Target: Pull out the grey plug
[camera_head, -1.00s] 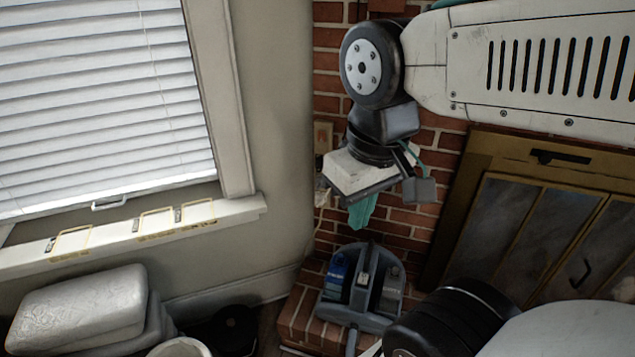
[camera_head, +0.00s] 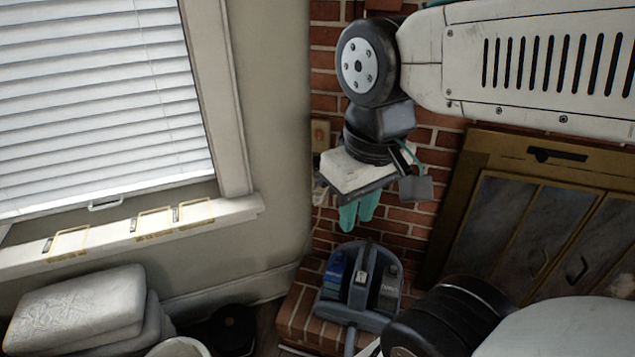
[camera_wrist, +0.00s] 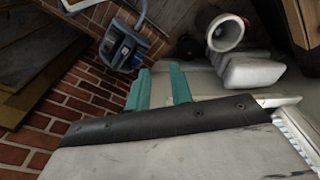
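A tan outlet plate (camera_head: 320,134) is on the brick wall beside the corner in the head view. A small pale-grey shape (camera_head: 319,192), which looks like the plug with a thin cord below it, shows lower down, partly hidden by my wrist. I cannot tell how it sits in its socket. My gripper (camera_head: 357,214) points down in front of the brick wall, to the right of that shape. Its two teal fingers are apart and empty, also in the wrist view (camera_wrist: 160,88). The plug cannot be made out in the wrist view.
A grey caddy (camera_head: 384,322) with bottles stands on the brick hearth below my gripper. A brass-framed fireplace (camera_head: 510,150) is to the right. A window sill (camera_head: 110,238) and stacked grey cushions (camera_head: 80,305) are to the left. A white bin (camera_wrist: 226,33) shows in the wrist view.

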